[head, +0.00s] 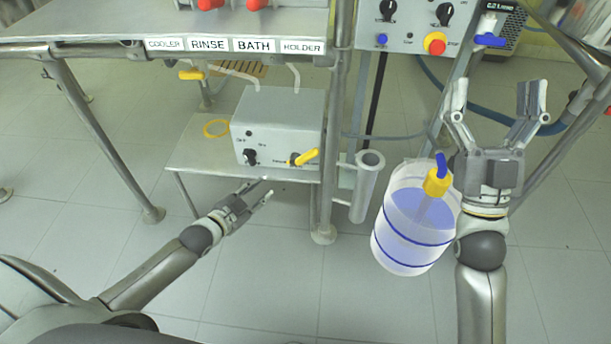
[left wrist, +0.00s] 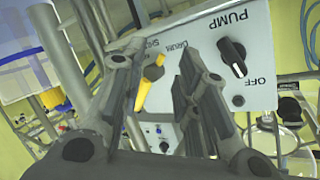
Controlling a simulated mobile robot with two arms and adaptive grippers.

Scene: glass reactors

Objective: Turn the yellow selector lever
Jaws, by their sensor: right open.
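The yellow selector lever (head: 308,157) is on the front of a grey box (head: 280,110) on the low shelf, at its lower right. It points up and to the right. In the left wrist view the lever (left wrist: 149,80) shows beyond and between my finger pads, on a panel marked PUMP. My left gripper (head: 265,189) is below and left of the lever in the head view, apart from it. Its fingers (left wrist: 157,62) are parted with nothing between them. My right gripper (head: 493,98) is open and empty at the right, fingers upward.
A black PUMP knob (head: 250,157) is on the same panel. Another yellow lever (head: 190,75) hangs under the upper table. A grey tube holder (head: 367,185) stands right of the shelf. A container of bluish liquid (head: 410,228) is beside my right arm.

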